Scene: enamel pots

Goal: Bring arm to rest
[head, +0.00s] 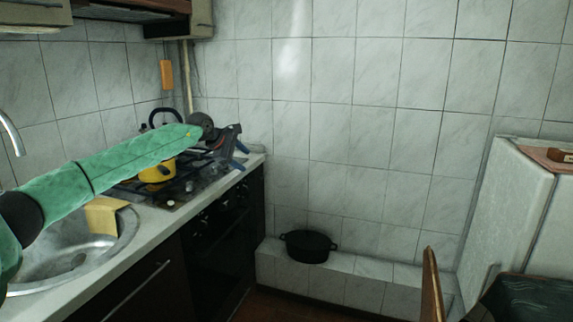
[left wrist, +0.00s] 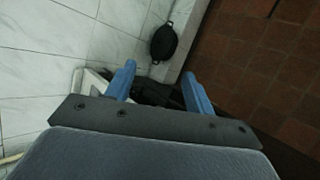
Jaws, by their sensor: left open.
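My left arm reaches in from the left over the sink and the counter in the head view. My left gripper (head: 238,153) is at the far end of the stove, open and empty, above the counter's edge. In the left wrist view its two blue fingers (left wrist: 158,88) stand apart with nothing between them. A dark part of the stove front or counter side shows beyond them. My right gripper is in neither view.
A yellow pot (head: 157,172) sits on the stove (head: 175,190), partly behind my left arm. A black pot (head: 308,246) stands on the low tiled ledge (head: 345,275); it also shows in the left wrist view (left wrist: 163,42). The sink (head: 75,250) lies under my arm. A white fridge (head: 505,215) stands right.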

